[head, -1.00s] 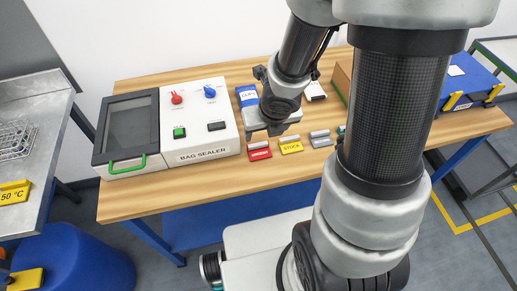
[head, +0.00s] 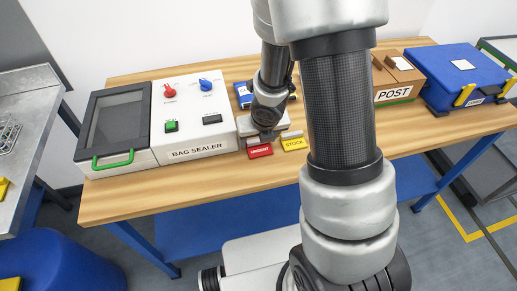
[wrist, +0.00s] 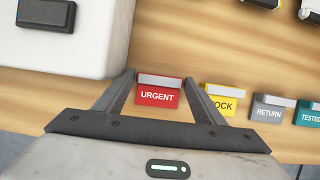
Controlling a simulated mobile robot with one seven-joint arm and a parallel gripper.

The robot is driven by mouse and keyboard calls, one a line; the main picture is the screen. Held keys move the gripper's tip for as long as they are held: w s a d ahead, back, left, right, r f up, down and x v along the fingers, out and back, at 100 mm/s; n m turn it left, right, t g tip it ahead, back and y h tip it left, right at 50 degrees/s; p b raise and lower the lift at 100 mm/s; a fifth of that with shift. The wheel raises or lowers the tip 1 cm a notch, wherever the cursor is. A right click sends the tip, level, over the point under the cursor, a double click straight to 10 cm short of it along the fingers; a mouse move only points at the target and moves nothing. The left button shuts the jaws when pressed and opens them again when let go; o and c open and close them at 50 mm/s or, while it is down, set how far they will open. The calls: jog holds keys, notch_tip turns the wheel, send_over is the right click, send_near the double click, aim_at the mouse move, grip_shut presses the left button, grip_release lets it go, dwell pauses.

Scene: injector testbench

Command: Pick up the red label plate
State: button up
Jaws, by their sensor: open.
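The red label plate (head: 260,151), marked URGENT, stands on the wooden table just right of the bag sealer. In the wrist view the red plate (wrist: 158,96) shows between the two fingers of my open gripper (wrist: 160,88), with its pale top edge towards the far side. The fingers do not visibly touch it. In the head view my gripper (head: 268,137) is at or just above the plate; its exact height I cannot tell.
The white bag sealer (head: 200,150) stands close on the left. The yellow STOCK plate (wrist: 220,103) is close beside my right finger, with the grey RETURN plate (wrist: 268,110) and green TESTED plate (wrist: 308,115) further right. A POST box (head: 393,92) and blue case (head: 462,75) stand at the right.

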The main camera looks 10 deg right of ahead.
aim_at(258, 142)
jog(key=shift+c, duration=0.4)
jog(key=c, duration=0.6)
notch_tip(258, 142, up, 18)
jog(key=p, duration=1.1)
jog(key=shift+f, duration=0.15)
